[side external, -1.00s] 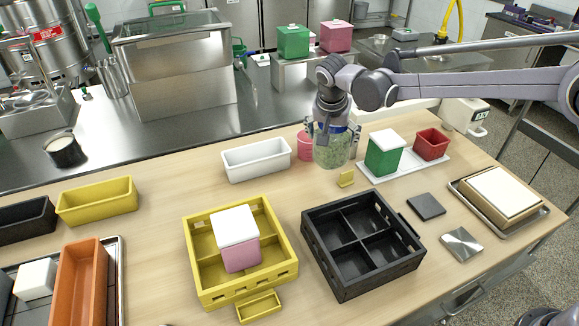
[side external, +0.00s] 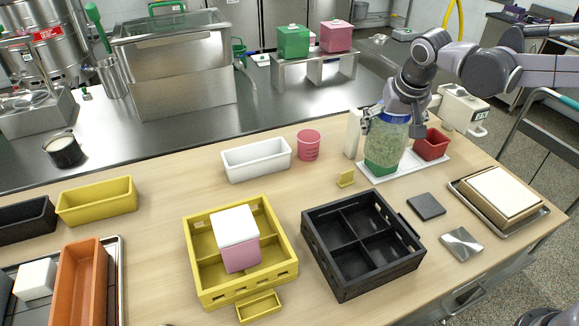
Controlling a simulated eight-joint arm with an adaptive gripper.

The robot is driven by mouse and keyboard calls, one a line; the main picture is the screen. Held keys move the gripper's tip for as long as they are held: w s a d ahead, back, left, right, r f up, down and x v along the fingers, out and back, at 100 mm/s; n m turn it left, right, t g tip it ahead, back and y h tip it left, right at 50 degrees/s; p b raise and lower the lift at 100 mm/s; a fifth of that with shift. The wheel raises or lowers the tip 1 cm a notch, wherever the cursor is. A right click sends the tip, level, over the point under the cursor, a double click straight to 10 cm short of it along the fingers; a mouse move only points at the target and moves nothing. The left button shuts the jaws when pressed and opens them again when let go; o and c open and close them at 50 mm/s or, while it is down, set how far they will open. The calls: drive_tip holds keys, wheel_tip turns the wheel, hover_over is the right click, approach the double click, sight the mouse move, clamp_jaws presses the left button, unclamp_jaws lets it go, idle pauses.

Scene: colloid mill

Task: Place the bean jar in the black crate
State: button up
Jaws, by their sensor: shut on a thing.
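The bean jar (side external: 388,140) is a clear jar of pale green contents with a blue lid. In the side external view it is at the upper right, roughly upright, in front of or above a green container (side external: 378,168) that it mostly hides. My gripper (side external: 391,121) comes down from above and is shut on the jar near its lid, with a finger on each side. The black crate (side external: 337,273) stands on the table at centre right. Its four compartments look empty.
A white tray (side external: 434,166) holds the green container and a red bin (side external: 431,145). A yellow crate (side external: 207,291) with a white-lidded pink box (side external: 238,240) stands left of the black crate.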

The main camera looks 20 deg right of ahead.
drive_tip(key=s+d+n+y, duration=0.2)
drive_tip(key=s+n, duration=0.2)
drive_tip(key=s, duration=0.9)
drive_tip(key=shift+n, duration=0.3)
drive_tip(key=shift+w+a+f, duration=0.25)
drive_tip(key=shift+a+f, duration=1.6)
drive_tip(key=shift+f, duration=0.05)
drive_tip(key=shift+w+a+f, duration=0.25)
drive_tip(key=shift+a+f, duration=1.55)
drive_tip(key=shift+f, duration=0.1)
drive_tip(key=shift+w+a+f, duration=0.25)
drive_tip(key=shift+a+f, duration=1.6)
drive_tip(key=shift+f, duration=0.05)
drive_tip(key=shift+f, duration=0.15)
drive_tip(key=o, duration=1.4)
drive_tip(key=v, duration=1.2)
drive_tip(key=d+t, duration=0.1)
drive_tip(key=d, duration=0.3)
drive_tip(key=s+d+f+t, duration=0.1)
drive_tip(key=d, duration=0.4)
drive_tip(key=s+d+f+t, duration=0.1)
drive_tip(key=d, duration=0.3)
drive_tip(key=shift+s+d, duration=0.2)
drive_tip(key=shift+s, duration=0.05)
